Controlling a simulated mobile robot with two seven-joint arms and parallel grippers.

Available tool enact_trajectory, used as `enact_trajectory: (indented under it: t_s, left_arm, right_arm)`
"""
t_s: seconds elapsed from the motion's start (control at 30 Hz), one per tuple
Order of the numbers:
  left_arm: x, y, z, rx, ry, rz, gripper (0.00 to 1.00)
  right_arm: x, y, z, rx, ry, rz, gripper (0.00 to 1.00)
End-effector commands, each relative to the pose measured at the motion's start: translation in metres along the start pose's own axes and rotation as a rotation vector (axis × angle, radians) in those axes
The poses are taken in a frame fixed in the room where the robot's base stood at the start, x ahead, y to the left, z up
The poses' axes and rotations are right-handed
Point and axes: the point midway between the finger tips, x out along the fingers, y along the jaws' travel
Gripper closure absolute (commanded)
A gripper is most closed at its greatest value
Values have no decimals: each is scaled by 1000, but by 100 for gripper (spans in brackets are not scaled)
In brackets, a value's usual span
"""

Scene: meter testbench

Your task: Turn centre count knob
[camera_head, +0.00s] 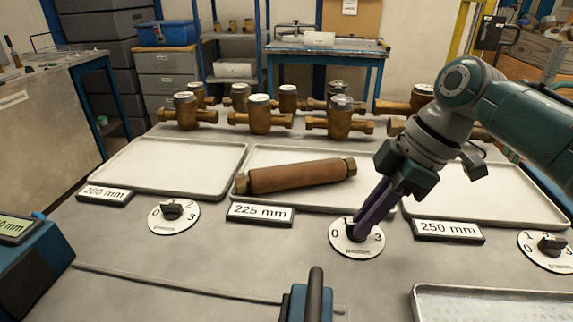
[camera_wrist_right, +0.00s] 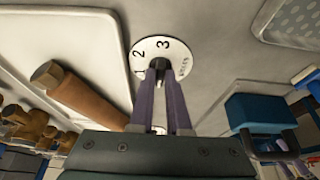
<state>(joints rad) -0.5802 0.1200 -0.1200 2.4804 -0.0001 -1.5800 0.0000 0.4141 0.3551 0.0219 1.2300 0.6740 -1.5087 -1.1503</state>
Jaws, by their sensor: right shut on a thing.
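The centre count dial (camera_head: 368,246) is a round white plate with printed numbers, in front of the middle tray. My right gripper (camera_head: 356,234) reaches down onto it, with its purple fingers shut on the black centre knob (camera_head: 350,229). In the right wrist view the dial (camera_wrist_right: 176,40) shows 2 and 3, and the fingertips (camera_wrist_right: 160,66) close around the knob, mostly hiding it. In the head view 0, 1 and 3 can be read; the fingers cover the rest. I cannot tell where the knob points. My left gripper is not in view.
A similar left knob (camera_head: 172,209) and right knob (camera_head: 551,245) sit to either side. A brown cylinder (camera_head: 298,176) lies on the middle tray, behind the 225 mm sign (camera_head: 260,214). Several brass meters stand behind. A black upright handle (camera_head: 315,293) stands at the front.

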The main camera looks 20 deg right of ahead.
Motion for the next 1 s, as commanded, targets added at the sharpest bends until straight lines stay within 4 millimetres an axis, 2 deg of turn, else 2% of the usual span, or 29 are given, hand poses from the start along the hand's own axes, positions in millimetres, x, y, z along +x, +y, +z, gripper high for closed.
enact_trajectory:
  t_s: [0.27,0.47,0.67,1.0]
  left_arm:
    - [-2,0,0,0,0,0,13]
    - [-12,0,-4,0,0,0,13]
    - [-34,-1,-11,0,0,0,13]
    - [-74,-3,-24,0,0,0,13]
  right_arm:
    - [-1,0,0,5,0,2,100]
    - [-3,-1,-1,54,-1,21,100]
    - [-5,-3,-3,170,0,67,100]
    - [-5,-6,-4,459,-1,187,100]
